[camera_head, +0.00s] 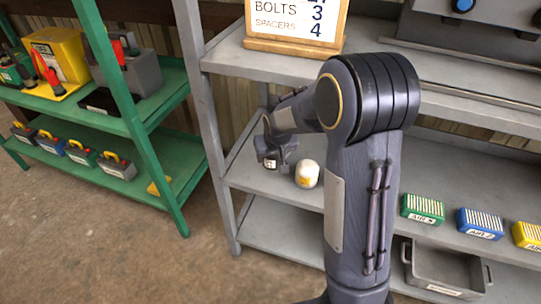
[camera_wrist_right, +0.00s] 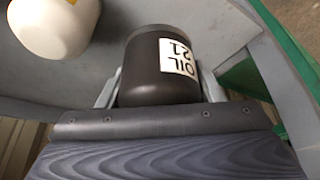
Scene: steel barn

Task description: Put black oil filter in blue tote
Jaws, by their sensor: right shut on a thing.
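The black oil filter (camera_wrist_right: 145,68), a dark cylinder with a white label reading "OIL 21", sits between the fingers of my right gripper (camera_wrist_right: 158,90) in the right wrist view. The gripper is shut on it. In the head view the right gripper (camera_head: 274,148) is at the grey rack's middle shelf, and the filter (camera_head: 270,162) shows only partly below it. I cannot tell whether the filter touches the shelf. My left gripper is not in view. No blue tote shows in either view.
A white filter (camera_head: 307,174) stands close to the right of the gripper. Green, blue and yellow boxes (camera_head: 480,223) stand farther right on the grey rack (camera_head: 225,190). A grey bin (camera_head: 445,272) is on its lower shelf. A green rack (camera_head: 165,160) stands left, across a floor gap.

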